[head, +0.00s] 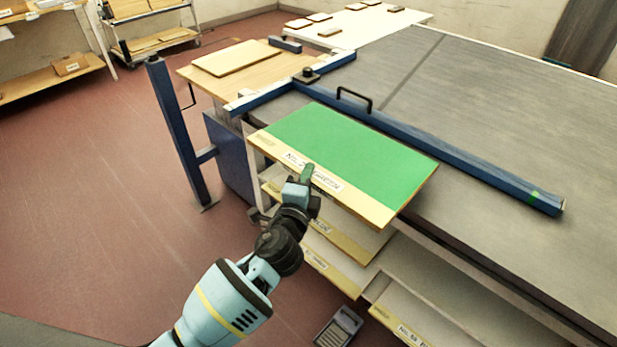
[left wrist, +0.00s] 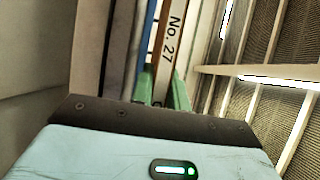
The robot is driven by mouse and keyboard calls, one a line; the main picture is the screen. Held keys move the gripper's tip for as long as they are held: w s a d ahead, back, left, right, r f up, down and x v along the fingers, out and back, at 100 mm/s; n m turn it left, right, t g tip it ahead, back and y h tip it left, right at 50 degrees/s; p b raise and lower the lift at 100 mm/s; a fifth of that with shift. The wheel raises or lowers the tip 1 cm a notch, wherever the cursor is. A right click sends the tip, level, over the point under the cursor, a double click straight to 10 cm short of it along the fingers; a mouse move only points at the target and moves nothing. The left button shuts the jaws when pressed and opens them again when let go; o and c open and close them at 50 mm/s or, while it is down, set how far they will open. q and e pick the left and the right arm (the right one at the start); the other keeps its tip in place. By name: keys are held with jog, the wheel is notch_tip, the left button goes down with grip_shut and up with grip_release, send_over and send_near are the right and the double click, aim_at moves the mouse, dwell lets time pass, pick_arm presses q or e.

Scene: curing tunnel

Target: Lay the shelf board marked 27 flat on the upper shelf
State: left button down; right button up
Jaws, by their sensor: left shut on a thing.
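The shelf board marked 27 (head: 350,150) has a green top with a bare wood strip and a white label along its front edge. In the left wrist view its edge and "No. 27" label (left wrist: 170,40) show between the green fingers. My left gripper (head: 307,173) is shut on the front edge of this board, near the label. The board lies roughly flat over a stack of pale shelves (head: 370,245) at the side of the grey table. I cannot tell whether it rests on the upper shelf. My right gripper is not in view.
A blue rail with a black handle (head: 430,155) runs along the grey table (head: 500,120) behind the board. A wooden side table (head: 205,78) with a board on it and a blue post (head: 178,130) stand left. The red floor at left is clear.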

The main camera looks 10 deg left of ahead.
pick_arm(q)
jog(key=shift+r, duration=0.2)
jog(key=s+a+r+y, duration=0.1)
jog(key=s+a, duration=0.5)
jog(key=s, duration=0.4)
jog(key=s+a+r+n, duration=0.1)
jog(key=s+a, duration=0.6)
jog(key=s, duration=0.3)
jog(key=shift+s+a+y, duration=0.15)
jog(key=shift+y, duration=0.25)
jog(key=shift+r, duration=0.1)
